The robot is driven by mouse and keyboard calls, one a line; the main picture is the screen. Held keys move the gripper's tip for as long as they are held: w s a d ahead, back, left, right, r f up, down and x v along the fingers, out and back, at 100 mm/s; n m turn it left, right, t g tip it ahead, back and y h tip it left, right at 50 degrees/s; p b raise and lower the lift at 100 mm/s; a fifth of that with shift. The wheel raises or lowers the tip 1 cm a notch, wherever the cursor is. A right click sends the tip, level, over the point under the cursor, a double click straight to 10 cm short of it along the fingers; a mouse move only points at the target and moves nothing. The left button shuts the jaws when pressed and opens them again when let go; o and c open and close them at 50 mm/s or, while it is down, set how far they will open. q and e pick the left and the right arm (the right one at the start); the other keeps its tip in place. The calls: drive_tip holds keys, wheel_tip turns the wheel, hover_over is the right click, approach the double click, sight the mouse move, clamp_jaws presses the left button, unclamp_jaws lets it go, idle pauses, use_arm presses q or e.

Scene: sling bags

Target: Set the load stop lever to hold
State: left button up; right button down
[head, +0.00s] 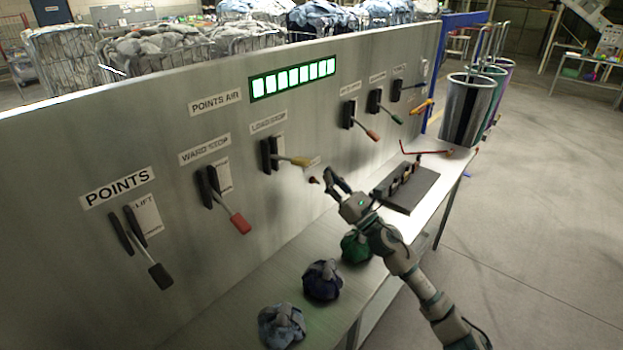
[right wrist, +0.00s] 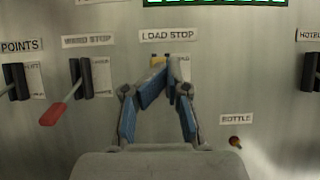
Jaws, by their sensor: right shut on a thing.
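The load stop lever (head: 290,160) has a yellow handle and a black bracket, under a LOAD STOP sign (head: 269,122) on the grey panel. Its handle sticks out to the right in the head view. My right gripper (head: 331,176) is at the handle's outer end, its fingers close together. In the right wrist view my right gripper (right wrist: 166,72) is shut on the handle, and a bit of the yellow handle (right wrist: 157,60) shows by the fingertips. The fingers cover most of the handle and part of the white label behind it. My left gripper is not in view.
A red-handled lever (head: 232,212) and a black-handled lever (head: 150,262) are to the left. Several more levers are to the right. Cloth bundles (head: 322,280) and a dark block (head: 408,190) lie on the shelf.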

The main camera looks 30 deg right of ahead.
drive_tip(key=shift+s+d+r+b, duration=0.15)
drive_tip(key=shift+s+d, duration=0.2)
drive_tip(key=shift+s, duration=0.45)
drive_tip(key=shift+s+d+r+b, duration=0.15)
drive_tip(key=shift+s+d, duration=0.2)
drive_tip(key=shift+s, duration=0.4)
drive_tip(key=shift+d+f, duration=0.1)
drive_tip(key=shift+f, duration=0.05)
